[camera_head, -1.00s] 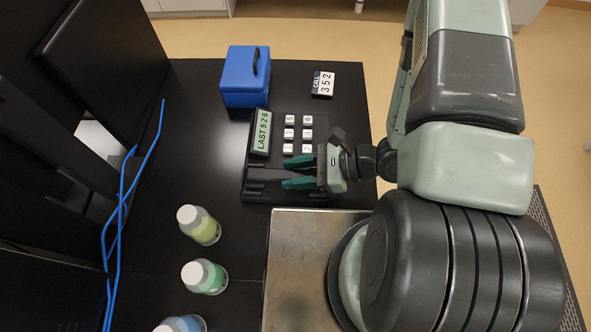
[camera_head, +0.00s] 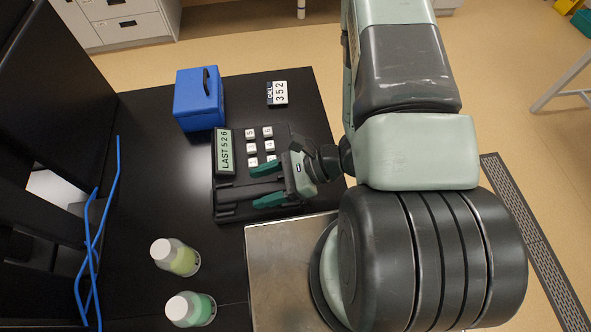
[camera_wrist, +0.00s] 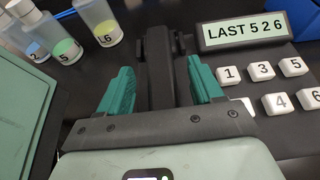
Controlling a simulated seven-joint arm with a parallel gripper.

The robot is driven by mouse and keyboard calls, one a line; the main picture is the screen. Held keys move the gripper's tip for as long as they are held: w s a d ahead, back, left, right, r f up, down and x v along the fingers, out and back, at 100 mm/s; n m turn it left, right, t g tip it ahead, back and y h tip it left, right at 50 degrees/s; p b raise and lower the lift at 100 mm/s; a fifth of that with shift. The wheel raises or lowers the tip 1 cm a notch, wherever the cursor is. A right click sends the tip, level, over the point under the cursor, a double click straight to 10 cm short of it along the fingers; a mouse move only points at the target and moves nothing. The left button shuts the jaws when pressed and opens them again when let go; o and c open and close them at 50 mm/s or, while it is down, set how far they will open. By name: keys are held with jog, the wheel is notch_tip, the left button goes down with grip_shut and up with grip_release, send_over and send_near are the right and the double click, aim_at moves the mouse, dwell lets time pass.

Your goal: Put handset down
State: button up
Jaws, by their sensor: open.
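The dark handset (camera_head: 246,190) lies along the lower side of the black desk phone (camera_head: 226,212), by its cradle end. In the wrist view the handset (camera_wrist: 159,75) runs between my two green fingers. My gripper (camera_head: 264,184) is open around it, with a visible gap on each side in the wrist view (camera_wrist: 160,82). The phone's display (camera_head: 225,152) reads LAST 5 2 6. White number keys (camera_head: 252,148) stand beside it, some partly hidden by my gripper. Whether the handset is fully seated is hard to tell.
A blue box (camera_head: 198,100) and a card reading CALL 352 (camera_head: 277,93) stand behind the phone. Bottles with yellow (camera_head: 177,257) and green (camera_head: 191,308) liquid stand at the front left. Blue cables (camera_head: 92,240) run along the left. The table (camera_head: 160,150) is clear left of the phone.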

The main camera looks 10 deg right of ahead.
jog(key=v, duration=1.2)
notch_tip(320, 180, up, 34)
jog(key=s+d+n+t+h, duration=0.1)
jog(key=n+t+h, duration=0.4)
jog(key=n+h, duration=0.8)
jog(key=s+n, duration=0.1)
jog(key=n, duration=0.4)
jog(key=shift+s, duration=0.2)
jog(key=shift+d, duration=0.1)
